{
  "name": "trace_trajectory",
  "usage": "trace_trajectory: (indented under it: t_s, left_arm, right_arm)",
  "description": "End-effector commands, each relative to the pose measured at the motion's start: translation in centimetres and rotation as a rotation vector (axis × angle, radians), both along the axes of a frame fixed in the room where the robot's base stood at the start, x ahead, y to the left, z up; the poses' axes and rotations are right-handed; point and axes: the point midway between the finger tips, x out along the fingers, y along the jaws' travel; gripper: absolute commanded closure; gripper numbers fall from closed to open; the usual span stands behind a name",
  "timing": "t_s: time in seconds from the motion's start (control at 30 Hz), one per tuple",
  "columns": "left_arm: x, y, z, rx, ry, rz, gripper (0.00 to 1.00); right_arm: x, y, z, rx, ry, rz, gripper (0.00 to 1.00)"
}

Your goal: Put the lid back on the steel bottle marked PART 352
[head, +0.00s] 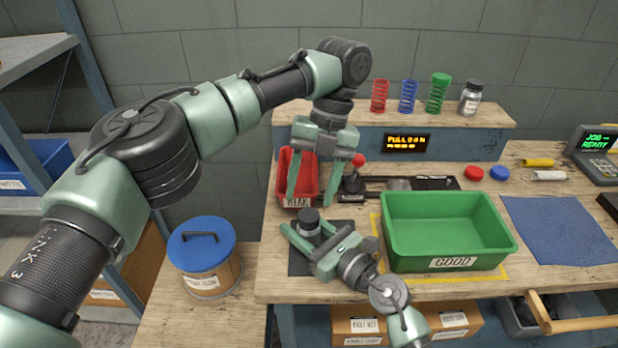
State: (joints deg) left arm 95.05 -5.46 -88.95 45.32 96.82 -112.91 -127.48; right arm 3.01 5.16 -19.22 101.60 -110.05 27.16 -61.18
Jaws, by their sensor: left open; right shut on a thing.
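My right gripper (303,236) is shut on a dark grey round thing (309,218) above a dark mat. It looks like a bottle top or a small bottle; the fingers hide its lower part, and I cannot tell which it is. My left gripper (314,192) is open and empty, pointing down at the red bin, its fingers spread. A silver bottle (470,101) with a dark top and a pale label stands upright on the raised back shelf. Its label is too small to read, and I cannot make out PART 352 anywhere.
The red bin (298,201) is behind my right gripper. A green bin marked GOOD (449,262) stands to its right. Red, blue and green springs (408,97) stand on the shelf. A blue mat (562,230) lies clear at right. A blue-lidded tub (203,258) stands lower left.

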Motion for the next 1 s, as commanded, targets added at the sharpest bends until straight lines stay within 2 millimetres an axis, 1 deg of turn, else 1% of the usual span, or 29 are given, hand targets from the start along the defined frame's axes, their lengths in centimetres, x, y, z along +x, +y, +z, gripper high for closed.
trace_trajectory:
  t_s: [0.03, 0.5, 1.0]
  left_arm:
    - [0.1, 0.1, 0.1, 0.019, -0.029, 0.094, 0.45]
    - [0.1, 0.2, 0.6, 0.188, -0.271, 1.039, 0.45]
    - [0.0, 0.3, 1.3, 0.33, -0.43, 2.075, 0.45]
  right_arm:
    - [0.0, 0.0, 0.1, 0.001, -0.001, 0.0, 1.0]
    - [0.0, 0.0, 0.1, 0.001, -0.001, 0.0, 1.0]
    - [0.0, 0.0, 0.1, 0.001, -0.001, 0.0, 1.0]
